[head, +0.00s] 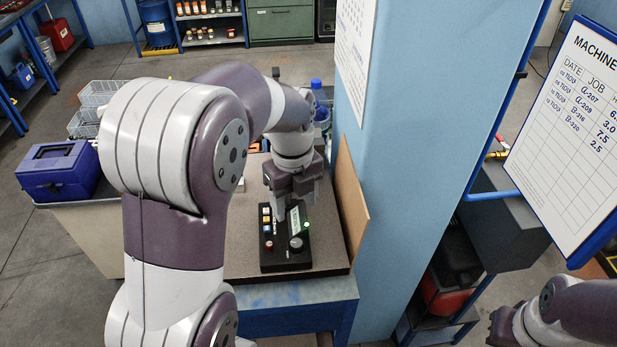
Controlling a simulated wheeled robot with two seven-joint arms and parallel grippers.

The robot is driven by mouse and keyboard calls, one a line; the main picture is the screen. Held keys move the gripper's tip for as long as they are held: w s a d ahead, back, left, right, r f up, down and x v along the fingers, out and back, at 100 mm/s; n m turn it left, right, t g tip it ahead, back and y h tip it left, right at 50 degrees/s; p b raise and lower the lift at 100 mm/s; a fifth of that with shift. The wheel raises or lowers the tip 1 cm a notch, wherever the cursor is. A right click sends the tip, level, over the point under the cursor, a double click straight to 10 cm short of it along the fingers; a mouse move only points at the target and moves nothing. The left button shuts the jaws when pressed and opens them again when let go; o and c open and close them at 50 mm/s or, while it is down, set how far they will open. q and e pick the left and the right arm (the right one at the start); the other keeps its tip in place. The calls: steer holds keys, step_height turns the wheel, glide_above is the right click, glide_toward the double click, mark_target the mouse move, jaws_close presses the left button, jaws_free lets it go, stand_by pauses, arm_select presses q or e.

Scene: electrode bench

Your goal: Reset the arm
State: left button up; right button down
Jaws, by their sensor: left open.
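My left arm rises large in the middle of the head view and bends down over the bench. My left gripper (293,208) points down, open, just above a small black control box (286,259). The box has coloured buttons, a small display, a lit green lamp and a dark knob. The fingers overlap the box's far part, and I cannot tell whether they touch it. I see nothing held between them. My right arm comes in at the lower right corner. The dark end of my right gripper (502,325) shows there, its finger state unclear.
A brown board (351,200) and a blue pillar (405,170) stand close right of my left gripper. A whiteboard (575,130) hangs at the right.

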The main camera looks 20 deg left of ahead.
arm_select(q)
steer(key=s+d+f+n+b, duration=0.1)
steer(key=s+f+n+b, duration=0.2)
steer(key=f+n, duration=0.3)
steer(key=s+d+f+n+t+b, duration=0.1)
steer(key=s+d+f+n+b, duration=0.1)
steer(key=f+n, duration=0.4)
steer(key=s+d+f+n+b, duration=0.2)
steer(key=s+f+n+b, duration=0.2)
steer(key=n, duration=0.8)
steer(key=shift+d+f+b, duration=0.25)
steer(key=shift+f+b, duration=0.65)
steer(key=shift+a, duration=0.1)
